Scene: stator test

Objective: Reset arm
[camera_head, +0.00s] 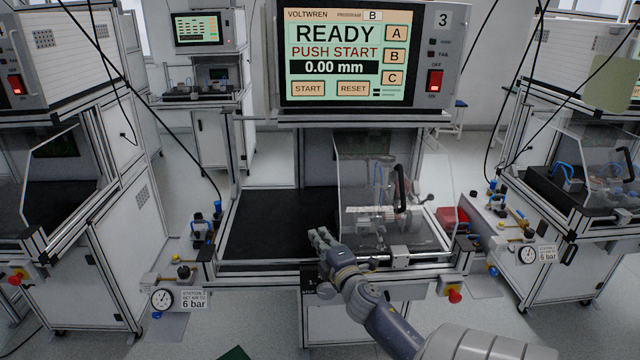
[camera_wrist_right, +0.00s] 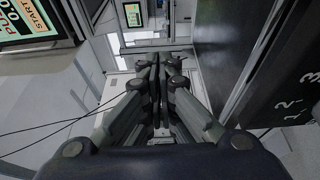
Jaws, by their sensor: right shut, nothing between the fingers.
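My right arm comes in from the bottom right of the head view. Its gripper (camera_head: 321,238) is in front of the station's front rail, near the middle of the bench. In the right wrist view the fingers of the right gripper (camera_wrist_right: 157,62) are together with nothing between them. The station's screen (camera_head: 345,58) reads READY, PUSH START and 0.00 mm. A clear guard (camera_head: 365,190) with a black handle stands over the right half of the bench. My left gripper does not show in either view.
The black bench surface (camera_head: 265,222) left of the guard is bare. A pressure gauge (camera_head: 162,299) marked 6 bar sits at the front left. A red button (camera_head: 454,296) is at the front right. Similar stations stand on both sides, with hanging cables between.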

